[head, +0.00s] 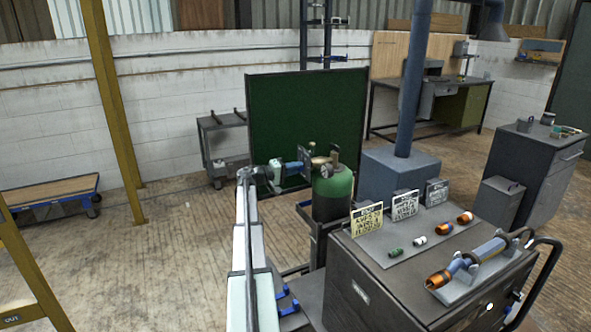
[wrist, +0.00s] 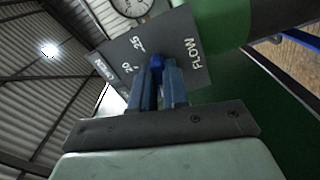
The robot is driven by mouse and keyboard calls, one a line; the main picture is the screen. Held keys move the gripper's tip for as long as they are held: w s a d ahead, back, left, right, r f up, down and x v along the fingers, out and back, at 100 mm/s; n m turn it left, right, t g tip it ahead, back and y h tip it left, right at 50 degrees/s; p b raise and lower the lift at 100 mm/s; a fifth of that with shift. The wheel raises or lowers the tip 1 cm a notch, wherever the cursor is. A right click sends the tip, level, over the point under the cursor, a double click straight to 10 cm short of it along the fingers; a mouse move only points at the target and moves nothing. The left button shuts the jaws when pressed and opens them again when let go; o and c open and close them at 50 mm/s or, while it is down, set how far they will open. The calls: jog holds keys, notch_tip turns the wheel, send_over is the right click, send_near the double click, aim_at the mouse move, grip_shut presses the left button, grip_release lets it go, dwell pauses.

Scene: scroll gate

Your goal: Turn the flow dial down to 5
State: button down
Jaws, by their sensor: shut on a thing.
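The flow dial is a blue knob (wrist: 156,64) in front of a dark plate (wrist: 150,50) marked FLOW in the wrist view. Numbers including 20 and 25 show along the plate's edge; the rest are hidden or too small to read. My gripper (wrist: 160,72) is shut on the blue knob, with a finger on either side of it. The knob's pointer and its setting cannot be made out. In the head view my gripper (head: 297,168) reaches the regulator beside the green gas cylinder (head: 333,190), and the knob is hidden there.
A pressure gauge (wrist: 131,6) sits next to the plate. A dark green screen (head: 290,110) stands behind the cylinder. A grey cabinet (head: 400,270) at the right bears signs, small coloured parts and a torch (head: 470,262). The floor at the left is open.

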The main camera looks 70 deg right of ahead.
jog(key=c, duration=1.1)
grip_release()
jog(key=v, duration=1.4)
jog(key=shift+r, duration=0.1)
